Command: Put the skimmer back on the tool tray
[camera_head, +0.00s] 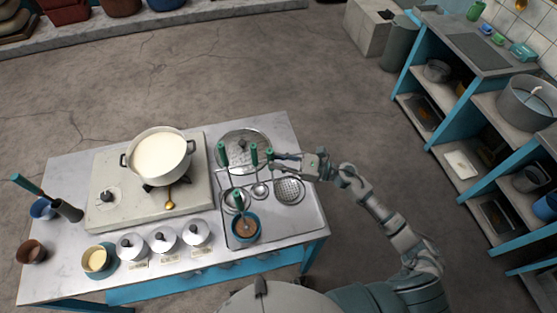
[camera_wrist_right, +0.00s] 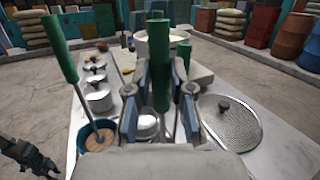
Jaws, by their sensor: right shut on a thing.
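The skimmer (camera_head: 289,190), a round perforated metal disc, is over the right part of the grey metal tool tray (camera_head: 312,222) in the head view. I cannot tell whether it touches the tray. My right gripper (camera_head: 277,158) is just above the tray, shut on a green handle (camera_wrist_right: 160,85) that stands upright between its fingers (camera_wrist_right: 160,100); this appears to be the skimmer's handle. The fingers hide part of it in the right wrist view. A dark jointed part at the lower left of that view may be my left gripper (camera_wrist_right: 28,155); its fingers are unclear.
Other green-handled tools (camera_head: 253,155) stand close left of my gripper. A blue bowl (camera_head: 245,230) with brown contents sits at the tray's front left. A perforated round lid (camera_head: 243,140) lies behind. A pot of milk (camera_head: 160,157) stands on the stove.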

